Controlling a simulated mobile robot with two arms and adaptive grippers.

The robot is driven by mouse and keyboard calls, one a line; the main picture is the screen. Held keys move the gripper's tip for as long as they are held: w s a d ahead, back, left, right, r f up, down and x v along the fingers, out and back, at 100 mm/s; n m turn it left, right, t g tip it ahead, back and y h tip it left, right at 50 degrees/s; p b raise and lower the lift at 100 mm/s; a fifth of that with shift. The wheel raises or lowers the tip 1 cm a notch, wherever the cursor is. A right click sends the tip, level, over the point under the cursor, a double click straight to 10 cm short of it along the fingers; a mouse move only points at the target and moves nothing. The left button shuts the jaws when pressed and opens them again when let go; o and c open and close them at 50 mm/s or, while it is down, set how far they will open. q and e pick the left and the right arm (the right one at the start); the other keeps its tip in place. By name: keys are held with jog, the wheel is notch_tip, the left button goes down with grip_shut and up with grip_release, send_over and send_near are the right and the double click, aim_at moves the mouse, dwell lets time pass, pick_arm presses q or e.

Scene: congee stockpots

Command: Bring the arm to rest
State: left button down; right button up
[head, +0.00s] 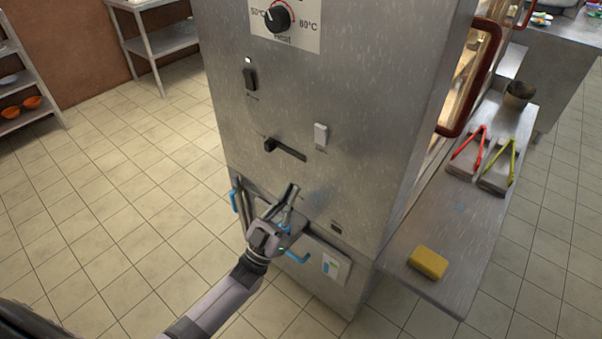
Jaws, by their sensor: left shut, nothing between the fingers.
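My left arm comes in from the lower left. Its gripper (289,192) is shut and empty in front of the lower part of a steel cabinet (345,100). The gripper covers part of a lower panel with blue handles; I cannot tell whether it touches the cabinet. Above it on the cabinet are a black lever in a slot (284,149), a white switch (321,134), a dark switch (251,79) and a temperature knob (277,19). My right gripper is not in view.
A steel side shelf (440,265) on the right holds a yellow sponge (428,263), red tongs (469,143), green tongs (513,163) and a metal pot (518,95). A red door handle (472,75) juts out above it. The tiled floor (120,190) at left is clear.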

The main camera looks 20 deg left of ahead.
pick_arm(q)
jog(key=shift+v, duration=0.8)
jog(key=s+a+f+n+g+y, duration=0.1)
jog(key=s+f+g+y, duration=0.2)
jog(key=f, duration=0.8)
jog(key=s+f+g+y+p, duration=0.15)
jog(key=f+g, duration=0.35)
jog(key=f, duration=0.6)
jog(key=s+a+f+n+g+y, duration=0.1)
jog(key=s+f+g+y, duration=0.2)
jog(key=f, duration=0.8)
jog(key=s+f+g, duration=0.4)
jog(key=s+f, duration=0.2)
jog(key=s, duration=0.5)
jog(key=s+a+f+g+y, duration=0.1)
jog(key=s+f+g, duration=0.3)
jog(key=s, duration=0.8)
jog(key=s+f+g+p, duration=0.1)
jog(key=s+f+g, duration=0.3)
jog(key=s+f, duration=0.4)
jog(key=s, duration=0.4)
jog(key=shift+s+a+f+g, duration=0.25)
jog(key=shift+a+f+g, duration=0.15)
